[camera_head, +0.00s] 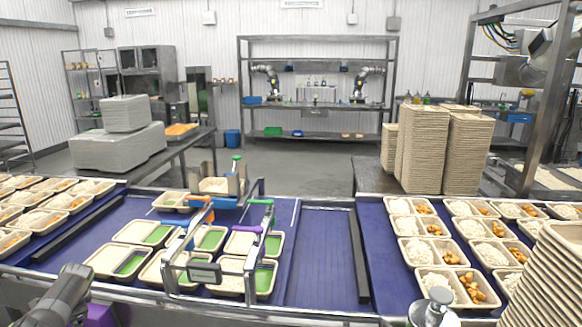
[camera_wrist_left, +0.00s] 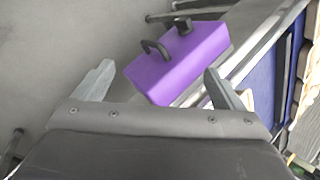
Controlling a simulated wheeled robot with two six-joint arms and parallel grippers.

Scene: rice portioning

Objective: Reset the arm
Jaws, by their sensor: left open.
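My left gripper (camera_wrist_left: 158,84) is open in the left wrist view, with its two grey fingers apart and nothing between them. Beyond the fingers is a purple box (camera_wrist_left: 178,62) with a dark handle, beside the conveyor's metal edge; I cannot tell its exact distance from the fingers. In the head view my left arm comes in at the bottom left corner, and a bit of purple (camera_head: 100,316) shows beside it. My right gripper does not show.
The blue conveyor (camera_head: 325,255) carries several trays around a metal frame (camera_head: 222,272) in the middle. Trays with rice and orange food (camera_head: 466,288) stand on the right. Tray stacks (camera_head: 422,150) stand behind, and another stack (camera_head: 555,275) is at the front right.

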